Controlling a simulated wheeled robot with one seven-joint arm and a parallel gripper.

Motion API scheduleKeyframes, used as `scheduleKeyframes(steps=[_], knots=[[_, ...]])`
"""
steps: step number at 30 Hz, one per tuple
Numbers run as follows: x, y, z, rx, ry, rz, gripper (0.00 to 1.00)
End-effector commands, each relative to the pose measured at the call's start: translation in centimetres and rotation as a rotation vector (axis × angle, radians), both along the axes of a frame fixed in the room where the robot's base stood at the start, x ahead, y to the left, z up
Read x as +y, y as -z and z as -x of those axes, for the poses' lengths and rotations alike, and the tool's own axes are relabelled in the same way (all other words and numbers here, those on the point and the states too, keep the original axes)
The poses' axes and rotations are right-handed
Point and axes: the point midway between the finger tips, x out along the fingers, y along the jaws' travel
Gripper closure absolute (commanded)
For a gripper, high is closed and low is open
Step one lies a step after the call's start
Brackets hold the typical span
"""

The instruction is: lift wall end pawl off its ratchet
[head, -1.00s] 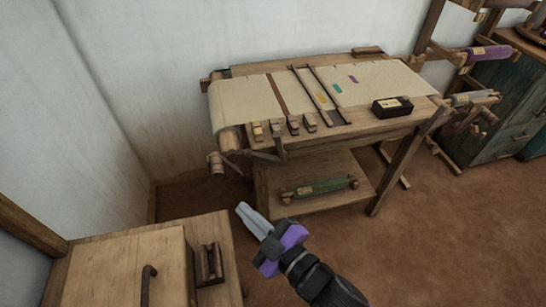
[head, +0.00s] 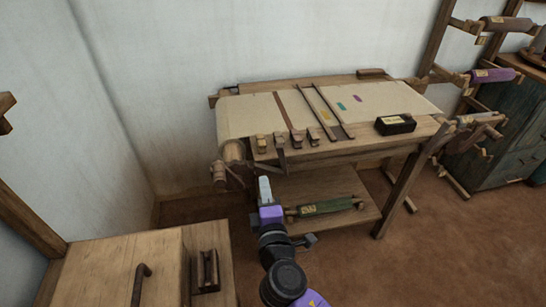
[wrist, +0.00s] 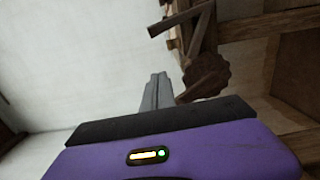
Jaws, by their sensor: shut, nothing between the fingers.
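The toothed ratchet wheel (wrist: 208,72) shows in the wrist view, dark brown, just right of my fingertips. A slim dark bar (wrist: 199,33) slants down onto its upper edge; it looks like the pawl, though I cannot tell if it sits in the teeth. Another bar (wrist: 178,20) crosses at its top. In the head view the loom's cloth roller end (head: 232,151) is at the wall side, with a lever (head: 282,155) beside it. My gripper (head: 264,182) is shut and empty, below and right of the roller end. It also shows in the wrist view (wrist: 158,82).
A wooden bench (head: 110,268) stands at the lower left with a curved dark handle (head: 139,283). The loom's lower shelf (head: 350,228) holds a green roll (head: 320,207) close to my gripper. A dark box (head: 395,124) sits on the loom top.

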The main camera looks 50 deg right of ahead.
Motion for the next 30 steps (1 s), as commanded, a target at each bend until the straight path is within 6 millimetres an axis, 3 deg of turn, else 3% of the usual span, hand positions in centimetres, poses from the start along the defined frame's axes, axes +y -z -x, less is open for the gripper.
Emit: scheduleKeyframes(steps=[10, 24, 30], knots=[[-1.0, -0.2, -1.3, -0.001, 0.001, 0.000, 1.00], [-6.3, -0.2, -8.4, -0.003, 0.000, -0.002, 1.00], [-8.8, -0.2, -6.8, 0.000, 0.000, -0.003, 1.00]])
